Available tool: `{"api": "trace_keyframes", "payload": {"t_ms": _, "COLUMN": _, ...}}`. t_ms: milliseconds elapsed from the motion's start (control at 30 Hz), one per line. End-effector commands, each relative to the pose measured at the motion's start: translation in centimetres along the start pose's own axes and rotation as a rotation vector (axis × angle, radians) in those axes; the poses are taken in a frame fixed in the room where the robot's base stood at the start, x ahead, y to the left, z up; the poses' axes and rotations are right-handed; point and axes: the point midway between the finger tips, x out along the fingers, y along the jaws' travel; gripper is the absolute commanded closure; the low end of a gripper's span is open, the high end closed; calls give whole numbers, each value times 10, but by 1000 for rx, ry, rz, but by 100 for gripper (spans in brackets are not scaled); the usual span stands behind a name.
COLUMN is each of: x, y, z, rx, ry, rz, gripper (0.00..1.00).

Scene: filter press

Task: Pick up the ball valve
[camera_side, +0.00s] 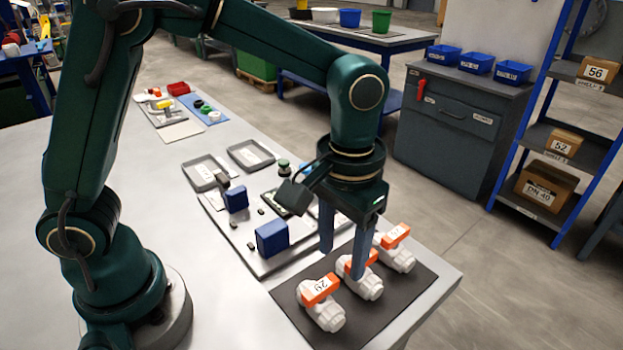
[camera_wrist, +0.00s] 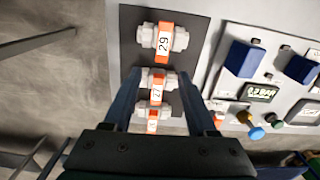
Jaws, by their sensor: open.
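Three white ball valves with orange handles lie in a row on a dark mat (camera_side: 416,283). The nearest valve, labelled 29 (camera_side: 324,312), also shows at the top of the wrist view (camera_wrist: 163,38). The middle valve (camera_side: 368,289) is labelled 27 in the wrist view (camera_wrist: 157,83). The third valve (camera_side: 400,257) is farthest along the row, partly seen low between my fingers in the wrist view (camera_wrist: 152,114). My gripper (camera_side: 342,262) is open and empty, pointing down. In the wrist view its fingertips (camera_wrist: 157,76) appear either side of valve 27. One finger partly hides that valve in the side view; contact cannot be told.
Beside the mat is a grey panel (camera_side: 262,268) with blue blocks (camera_side: 272,238), a small display and knobs. Grey trays (camera_side: 250,154) lie behind it. The table edge runs close to the mat's right side. The left of the table is bare.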

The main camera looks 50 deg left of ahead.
Motion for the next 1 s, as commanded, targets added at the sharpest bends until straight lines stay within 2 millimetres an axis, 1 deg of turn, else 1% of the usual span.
{"api": "trace_keyframes", "payload": {"t_ms": 33, "x": -1, "y": -2, "z": 12, "rx": 7, "ry": -5, "rz": -1, "gripper": 42}}
{"api": "trace_keyframes", "payload": {"t_ms": 100, "x": -2, "y": -3, "z": 25, "rx": 17, "ry": -11, "rz": -2, "gripper": 42}}
{"api": "trace_keyframes", "payload": {"t_ms": 200, "x": -5, "y": -4, "z": 34, "rx": 31, "ry": -10, "rz": -1, "gripper": 42}}
{"api": "trace_keyframes", "payload": {"t_ms": 267, "x": -6, "y": -3, "z": 34, "rx": 36, "ry": -1, "rz": 3, "gripper": 42}}
{"api": "trace_keyframes", "payload": {"t_ms": 333, "x": -2, "y": -2, "z": 34, "rx": 39, "ry": 2, "rz": 5, "gripper": 42}}
{"api": "trace_keyframes", "payload": {"t_ms": 600, "x": 31, "y": -2, "z": 34, "rx": 39, "ry": -1, "rz": 3, "gripper": 42}}
{"api": "trace_keyframes", "payload": {"t_ms": 700, "x": 39, "y": -2, "z": 34, "rx": 39, "ry": 0, "rz": 3, "gripper": 42}}
{"api": "trace_keyframes", "payload": {"t_ms": 800, "x": 42, "y": -2, "z": 34, "rx": 39, "ry": 2, "rz": 4, "gripper": 42}}
{"api": "trace_keyframes", "payload": {"t_ms": 1000, "x": 42, "y": -2, "z": 34, "rx": 39, "ry": 3, "rz": 5, "gripper": 42}}
